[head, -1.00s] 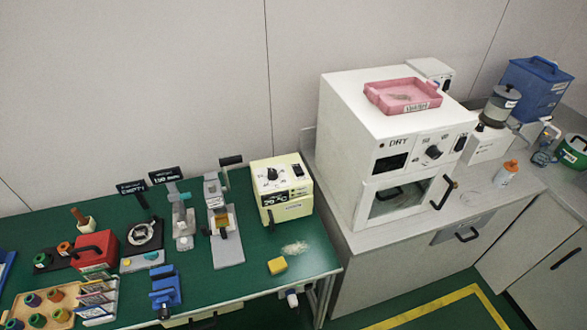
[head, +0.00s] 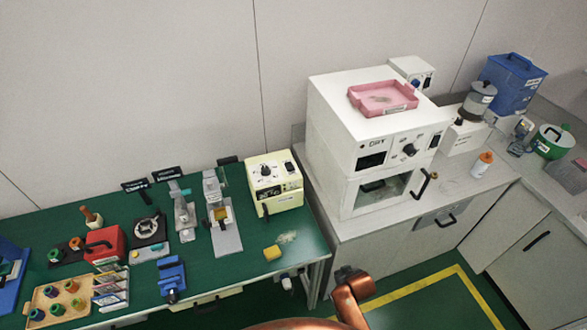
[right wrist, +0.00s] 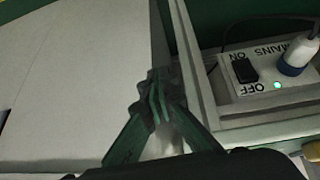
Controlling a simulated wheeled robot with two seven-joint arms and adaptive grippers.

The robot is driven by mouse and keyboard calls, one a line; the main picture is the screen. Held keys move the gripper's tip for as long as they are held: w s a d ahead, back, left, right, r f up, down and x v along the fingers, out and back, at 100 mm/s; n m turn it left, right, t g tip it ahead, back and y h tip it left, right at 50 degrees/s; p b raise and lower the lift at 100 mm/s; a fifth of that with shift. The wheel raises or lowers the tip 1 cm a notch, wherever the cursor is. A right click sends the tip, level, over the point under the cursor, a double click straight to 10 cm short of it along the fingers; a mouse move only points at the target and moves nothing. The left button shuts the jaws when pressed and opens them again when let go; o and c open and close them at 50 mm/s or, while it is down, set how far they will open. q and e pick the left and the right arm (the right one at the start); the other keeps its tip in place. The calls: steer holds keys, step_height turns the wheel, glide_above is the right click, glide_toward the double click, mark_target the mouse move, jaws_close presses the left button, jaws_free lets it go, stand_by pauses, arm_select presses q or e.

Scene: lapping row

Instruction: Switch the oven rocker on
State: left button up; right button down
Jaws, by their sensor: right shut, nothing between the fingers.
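The white oven (head: 330,150), marked DRY, stands on the grey bench in the head view. Its front panel has a dark window, a black knob (head: 409,150) and a small black rocker (head: 435,141) at the right end. Whether the rocker is on or off is too small to tell. In the right wrist view my right gripper (right wrist: 156,92) is shut and empty. It is left of and apart from a mains box (right wrist: 265,72) with a black ON/OFF rocker (right wrist: 244,69), a lit green lamp and a plug. My left gripper is not in view.
A pink tray (head: 412,103) sits on the oven. The green table (head: 215,268) at left holds a cream unit (head: 273,200) and several tools. An orange-capped bottle (head: 482,165) stands right of the oven. The floor in front of the bench is clear.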

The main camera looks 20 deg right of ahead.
steer(key=w+r+t+p, duration=0.1)
steer(key=w+r, duration=0.2)
steer(key=r, duration=0.6)
steer(key=w+r+t+p, duration=0.1)
steer(key=w+r, duration=0.1)
steer(key=r, duration=0.6)
steer(key=w+a+r+t, duration=0.2)
steer(key=w+a+r, duration=0.2)
steer(key=w+r, duration=0.5)
steer(key=w+a+r+t+y, duration=0.1)
steer(key=w+a+r+t, duration=0.2)
steer(key=w+r, duration=0.7)
steer(key=shift+w+a+r+t, duration=0.3)
steer(key=shift+w+a, duration=0.4)
steer(key=shift+w, duration=0.45)
steer(key=shift+f, duration=0.1)
glide_above(292, 174)
steer(key=w, duration=0.1)
step_height(292, 174, down, 4)
steer(key=shift+d+r, duration=0.1)
steer(key=f, duration=0.2)
steer(key=shift+s+f, duration=0.4)
steer(key=shift+f, duration=0.55)
